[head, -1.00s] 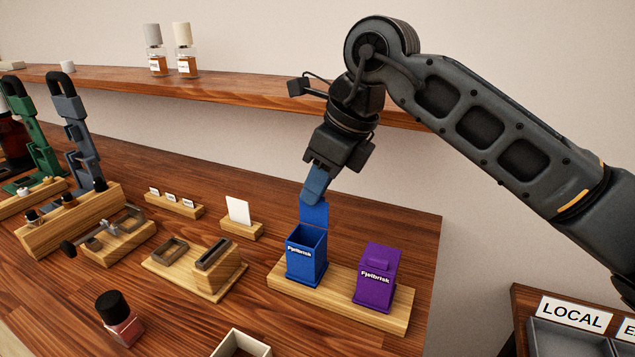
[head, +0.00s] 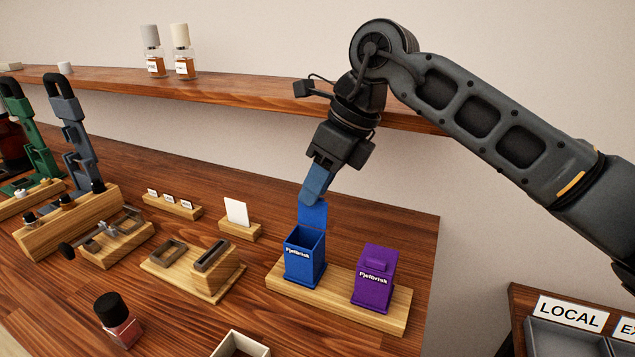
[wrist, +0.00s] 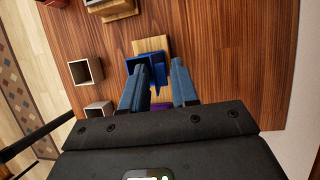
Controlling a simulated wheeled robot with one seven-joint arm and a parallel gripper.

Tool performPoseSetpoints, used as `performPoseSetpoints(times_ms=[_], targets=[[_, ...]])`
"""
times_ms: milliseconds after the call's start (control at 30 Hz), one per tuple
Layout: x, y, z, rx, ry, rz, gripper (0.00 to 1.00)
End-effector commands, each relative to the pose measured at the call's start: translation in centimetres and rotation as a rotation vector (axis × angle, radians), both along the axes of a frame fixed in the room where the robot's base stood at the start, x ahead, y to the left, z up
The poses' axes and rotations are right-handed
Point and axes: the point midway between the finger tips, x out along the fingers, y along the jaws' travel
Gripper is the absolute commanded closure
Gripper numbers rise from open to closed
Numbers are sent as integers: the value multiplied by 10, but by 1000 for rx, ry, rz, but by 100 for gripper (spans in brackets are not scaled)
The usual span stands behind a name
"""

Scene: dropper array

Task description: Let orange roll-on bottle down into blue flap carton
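The blue flap carton (head: 303,262) stands upright on a wooden base with its top open and its flap (head: 312,214) raised at the back. My gripper (head: 308,202) points down just above the raised flap, its blue fingers close to it. In the wrist view, the two fingers (wrist: 158,95) are apart with no bottle visible between them, and the blue carton (wrist: 143,66) lies just beyond. I cannot clearly pick out an orange roll-on bottle. Small capped bottles stand in a wooden rack (head: 50,232) at the left. The inside of the carton is too dark to read.
A closed purple carton (head: 374,285) stands right of the blue one on the same wooden base (head: 330,302). A wooden block with slots (head: 200,268), a card holder (head: 240,228) and a pink bottle (head: 122,330) are to the left. A shelf (head: 250,94) runs behind my arm.

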Motion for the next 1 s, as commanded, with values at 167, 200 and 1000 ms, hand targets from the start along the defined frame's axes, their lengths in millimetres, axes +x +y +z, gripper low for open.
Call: performPoseSetpoints(times_ms=[167,200,1000], targets=[[0,0,0,0,0,0,60],[0,0,0,0,0,0,60],[-2,-31,70,0,-1,0,60]])
